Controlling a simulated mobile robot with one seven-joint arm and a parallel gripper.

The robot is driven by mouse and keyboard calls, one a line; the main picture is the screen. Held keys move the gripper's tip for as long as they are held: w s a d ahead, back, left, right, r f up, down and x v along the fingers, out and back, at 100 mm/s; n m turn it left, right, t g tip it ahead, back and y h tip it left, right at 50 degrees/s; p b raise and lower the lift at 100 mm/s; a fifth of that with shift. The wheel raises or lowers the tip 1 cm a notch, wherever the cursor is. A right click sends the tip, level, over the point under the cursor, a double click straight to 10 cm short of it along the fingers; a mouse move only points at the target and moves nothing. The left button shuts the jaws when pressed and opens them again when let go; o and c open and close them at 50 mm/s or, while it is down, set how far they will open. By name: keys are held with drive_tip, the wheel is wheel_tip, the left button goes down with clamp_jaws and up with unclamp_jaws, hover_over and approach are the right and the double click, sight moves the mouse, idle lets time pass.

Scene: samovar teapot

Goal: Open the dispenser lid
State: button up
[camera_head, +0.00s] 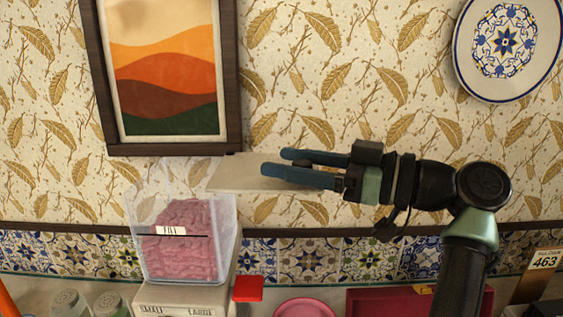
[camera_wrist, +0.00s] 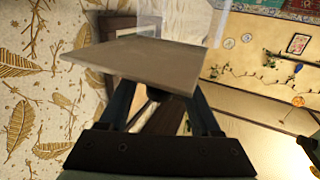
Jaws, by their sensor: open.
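The dispenser (camera_head: 187,285) has a clear bin (camera_head: 140,235) with pink lumpy contents and a fill label. A flat grey-beige panel, seemingly its lid (camera_head: 232,177), sticks out from the bin's upper right toward my gripper (camera_head: 274,162). My gripper is open, its blue fingers pointing left with a gap between them. The panel's right end overlaps the fingers; I cannot tell whether they touch. In the wrist view the lid (camera_wrist: 140,62) lies broad and tilted across the fingertips and hides them. A dark part shows under it between the fingers. The panel's joint with the bin is unclear.
A framed picture (camera_head: 165,70) hangs just above the bin. A patterned plate (camera_head: 505,45) is on the wall at upper right. A red block (camera_head: 248,288), glass jars (camera_head: 68,303), a pink dish (camera_head: 304,308) and a red box (camera_head: 390,302) stand along the counter.

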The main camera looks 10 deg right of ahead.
drive_tip(key=b+v, duration=0.1)
drive_tip(key=v, duration=1)
drive_tip(key=shift+s+d, duration=0.15)
